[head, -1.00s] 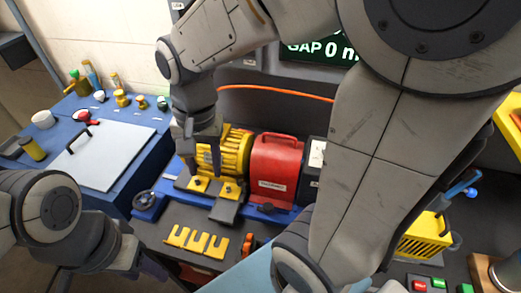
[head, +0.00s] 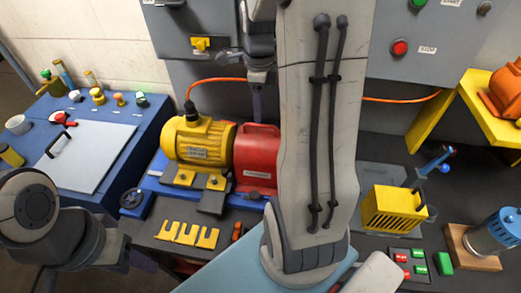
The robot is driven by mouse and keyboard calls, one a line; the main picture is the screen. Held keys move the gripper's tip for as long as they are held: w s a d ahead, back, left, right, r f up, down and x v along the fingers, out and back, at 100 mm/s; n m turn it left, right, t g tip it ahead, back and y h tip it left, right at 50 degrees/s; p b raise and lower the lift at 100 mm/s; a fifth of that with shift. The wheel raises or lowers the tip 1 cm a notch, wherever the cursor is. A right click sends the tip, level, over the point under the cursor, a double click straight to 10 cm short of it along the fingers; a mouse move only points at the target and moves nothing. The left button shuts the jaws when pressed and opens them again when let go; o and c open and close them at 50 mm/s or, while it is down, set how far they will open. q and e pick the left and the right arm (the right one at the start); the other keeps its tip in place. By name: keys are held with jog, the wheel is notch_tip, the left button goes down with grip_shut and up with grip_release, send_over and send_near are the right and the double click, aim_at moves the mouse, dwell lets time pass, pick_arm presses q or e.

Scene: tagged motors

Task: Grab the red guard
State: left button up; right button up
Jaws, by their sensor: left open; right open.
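The red guard (head: 257,155) is a boxy cover with a label on its front and a handle ridge on top. It sits just right of the yellow motor (head: 200,146) on a blue base (head: 152,190). My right arm hides its right side. My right gripper (head: 258,103) is open, pointing down above the guard's top, seemingly apart from it. My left gripper (head: 145,262) is open and empty at the lower left, in front of the bench and far from the guard.
Yellow slotted shims (head: 188,234) lie on the dark bench before the motor. An orange cable (head: 215,81) runs behind. A yellow basket (head: 394,208) and a blue-topped cylinder (head: 495,232) stand right. A blue side table (head: 135,118) with a pale panel is left.

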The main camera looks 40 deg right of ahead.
notch_tip(320, 180, down, 4)
jog(key=shift+s+d+r+p, duration=0.15)
jog(key=shift+p, duration=0.55)
jog(key=shift+f, duration=0.65)
grip_shut()
jog(key=shift+r, duration=0.15)
